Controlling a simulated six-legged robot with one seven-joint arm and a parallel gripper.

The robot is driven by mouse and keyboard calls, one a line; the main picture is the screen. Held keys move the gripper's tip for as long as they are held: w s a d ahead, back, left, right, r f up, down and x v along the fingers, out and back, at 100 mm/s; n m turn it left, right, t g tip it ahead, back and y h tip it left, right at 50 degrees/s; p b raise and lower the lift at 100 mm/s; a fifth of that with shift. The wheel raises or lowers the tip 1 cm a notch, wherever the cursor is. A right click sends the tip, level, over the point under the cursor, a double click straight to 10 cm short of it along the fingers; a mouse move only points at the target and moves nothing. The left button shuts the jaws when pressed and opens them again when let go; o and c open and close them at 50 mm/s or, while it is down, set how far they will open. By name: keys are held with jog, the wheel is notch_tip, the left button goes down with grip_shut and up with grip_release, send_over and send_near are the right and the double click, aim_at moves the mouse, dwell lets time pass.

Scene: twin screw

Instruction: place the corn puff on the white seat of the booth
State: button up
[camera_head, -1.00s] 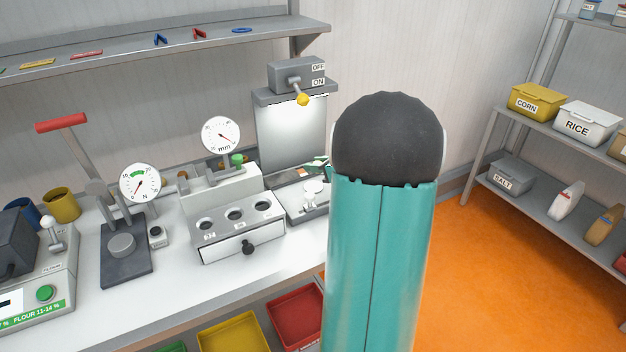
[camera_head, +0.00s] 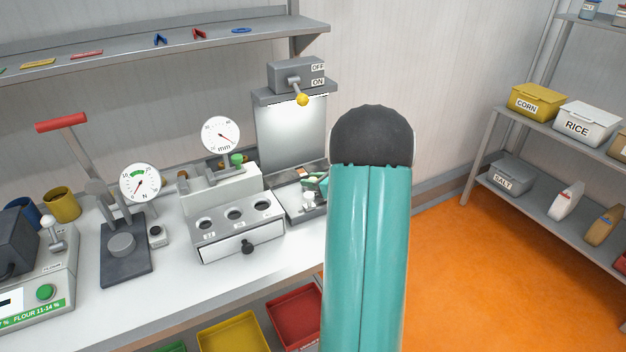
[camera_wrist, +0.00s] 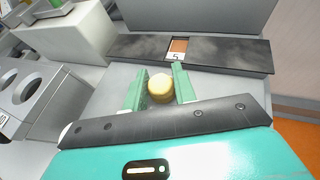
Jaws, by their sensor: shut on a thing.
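The pale yellow corn puff (camera_wrist: 161,88) is between the two green fingers of my gripper (camera_wrist: 160,90) in the wrist view, and the gripper is shut on it. In the head view my gripper (camera_head: 314,183) shows at the booth, partly hidden by my teal arm. The booth (camera_head: 289,133) has a bright lit back panel and a grey floor. Small white parts (camera_head: 308,199) show on its floor beside the gripper. In the wrist view the white seat cannot be made out; whether the puff touches it cannot be told.
A lever with a yellow knob (camera_head: 302,99) hangs by the ON label above the booth. A dark strip (camera_wrist: 225,53) with an orange window marked 5 crosses beyond the fingers. Left of the booth stand a three-hole drawer box (camera_head: 237,228) and a dial gauge (camera_head: 220,134).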

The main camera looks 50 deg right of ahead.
jog(key=o, duration=0.7)
